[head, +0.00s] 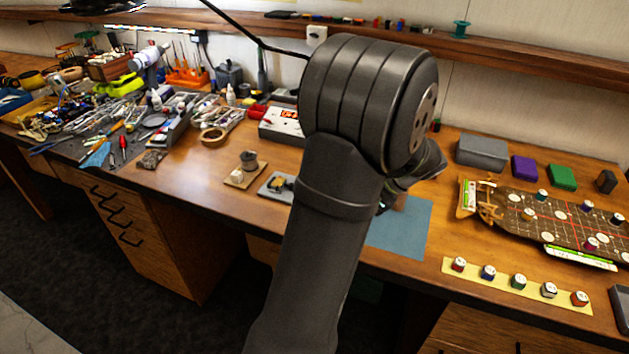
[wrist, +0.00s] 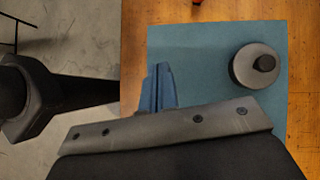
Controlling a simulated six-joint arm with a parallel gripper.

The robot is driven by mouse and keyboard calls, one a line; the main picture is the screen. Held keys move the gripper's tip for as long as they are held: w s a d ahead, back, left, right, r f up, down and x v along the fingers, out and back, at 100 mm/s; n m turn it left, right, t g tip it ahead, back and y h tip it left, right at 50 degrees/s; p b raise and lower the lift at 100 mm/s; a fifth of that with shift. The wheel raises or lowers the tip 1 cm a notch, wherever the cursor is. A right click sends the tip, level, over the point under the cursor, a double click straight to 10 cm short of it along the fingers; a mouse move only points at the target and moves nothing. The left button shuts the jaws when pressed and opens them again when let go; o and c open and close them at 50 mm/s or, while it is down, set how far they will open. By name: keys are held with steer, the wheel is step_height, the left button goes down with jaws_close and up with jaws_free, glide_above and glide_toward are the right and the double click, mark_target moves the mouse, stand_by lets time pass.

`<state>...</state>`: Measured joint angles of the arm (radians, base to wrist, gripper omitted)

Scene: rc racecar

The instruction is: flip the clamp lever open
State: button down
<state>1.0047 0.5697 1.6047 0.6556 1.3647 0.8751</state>
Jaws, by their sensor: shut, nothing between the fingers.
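My gripper (wrist: 159,70) shows in the wrist view as narrow blue fingers, closed together and empty, over the left part of a blue-grey mat (wrist: 200,55). On the mat's right side lies a round grey piece (wrist: 243,71) with a black knob, apart from the fingers. I cannot tell whether it belongs to the clamp, and no lever is clearly visible. In the head view my arm hides most of the gripper and part of the mat (head: 405,230). A small grey plate with a black and yellow device (head: 281,186) lies left of my arm.
A wooden car-like model (head: 548,225) and a strip of small coloured pieces (head: 518,285) lie on the right. Coloured boxes (head: 524,168) stand behind. A spool (head: 249,160) and crowded tools (head: 120,125) are on the left. The bench's front edge is close to the mat.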

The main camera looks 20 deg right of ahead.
steer(key=w+n+g+h, duration=0.1)
steer(key=w+a+n+g+h, duration=0.1)
steer(key=w+n+h, duration=0.1)
steer(key=w+a+r+n+g+h, duration=0.1)
steer(key=g, duration=0.1)
steer(key=shift+w+n+h, duration=0.3)
steer(key=shift+w, duration=0.1)
steer(key=w+a+r+n+h, duration=0.1)
steer(key=w+r+n+h, duration=0.3)
steer(key=w+r+h, duration=0.2)
steer(key=shift+w+a+r+n, duration=0.2)
steer(key=shift+w+a+n, duration=0.1)
steer(key=shift+w, duration=0.7)
steer(key=x, duration=0.9)
steer(key=shift+w+d+f, duration=0.15)
steer(key=shift+f, duration=0.25)
steer(key=shift+a+f, duration=0.15)
steer(key=shift+a, duration=0.2)
steer(key=shift+s+a, duration=0.2)
steer(key=shift+a, duration=0.6)
steer(key=shift+s+a, duration=0.2)
steer(key=shift+a, duration=0.55)
